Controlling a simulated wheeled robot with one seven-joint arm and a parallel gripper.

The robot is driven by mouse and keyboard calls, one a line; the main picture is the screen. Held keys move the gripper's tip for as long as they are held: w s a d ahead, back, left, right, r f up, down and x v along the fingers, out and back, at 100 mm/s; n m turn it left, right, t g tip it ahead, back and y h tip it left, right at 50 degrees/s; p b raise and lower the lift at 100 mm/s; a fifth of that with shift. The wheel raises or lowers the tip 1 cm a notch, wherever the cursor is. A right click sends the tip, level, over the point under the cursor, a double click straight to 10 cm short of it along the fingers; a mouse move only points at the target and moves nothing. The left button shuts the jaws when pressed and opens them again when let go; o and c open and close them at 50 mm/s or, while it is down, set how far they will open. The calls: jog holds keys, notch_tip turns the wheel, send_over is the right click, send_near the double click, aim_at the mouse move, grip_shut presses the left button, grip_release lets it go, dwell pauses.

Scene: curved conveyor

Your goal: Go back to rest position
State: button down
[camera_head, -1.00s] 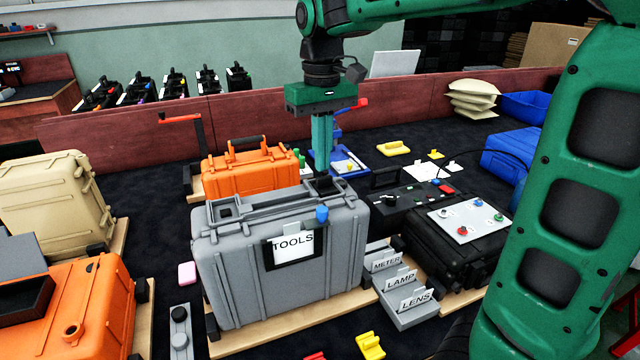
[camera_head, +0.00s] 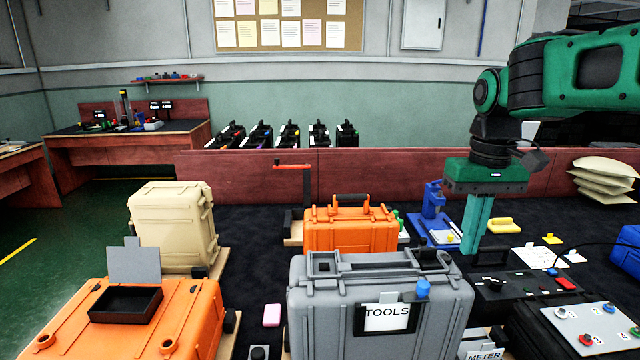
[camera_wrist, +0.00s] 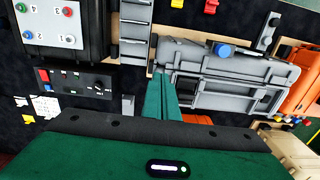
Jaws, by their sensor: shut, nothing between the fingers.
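My gripper (camera_head: 474,250) points straight down, its two green fingers together with nothing between them. In the head view it hangs right of the orange case and behind the right end of the grey TOOLS case (camera_head: 310,320). In the wrist view the fingertips (camera_wrist: 165,74) show over the near edge of the grey case (camera_wrist: 235,90). The gap between fingers and case is hard to judge.
A black control panel (camera_head: 497,292) and a black case with coloured knobs (camera_head: 560,345) lie right of the gripper. An orange case (camera_head: 350,235), a blue stand (camera_head: 433,205) and a red-brown wall (camera_head: 240,175) stand behind. A tan case (camera_head: 165,230) is at left.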

jog(key=s+d+f+m, duration=0.3)
jog(key=s+d+f, duration=0.2)
jog(key=s, duration=0.5)
jog(key=s+d+f+m, duration=0.3)
jog(key=s+d+f, duration=0.3)
jog(key=s, duration=0.4)
jog(key=shift+s+d+f, duration=0.15)
jog(key=shift+s+f, duration=0.15)
jog(key=shift+f, duration=0.55)
jog(key=shift+w+f, duration=0.2)
jog(key=shift+w, duration=0.4)
